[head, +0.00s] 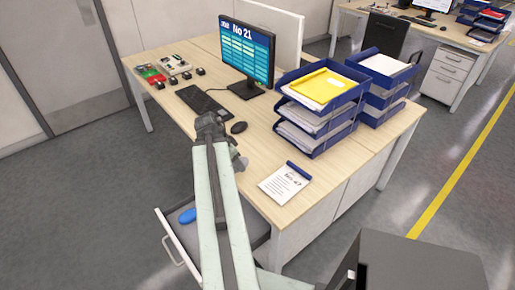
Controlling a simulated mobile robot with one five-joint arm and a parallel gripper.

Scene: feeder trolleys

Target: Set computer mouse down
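The dark computer mouse (239,127) appears to lie on the wooden desk top (262,168), right of the keyboard's near end. My gripper (209,118) is over the desk just left of the mouse, with a small gap between them in the picture. The wrist faces away from the camera and hides the fingers, so I cannot tell whether they are open or shut, or whether they hold anything.
The keyboard (203,102) and monitor (246,55) are beyond my gripper. Blue paper trays (312,128) stand to the right, with a clipboard (285,184) in front. Clear desk lies around the mouse.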

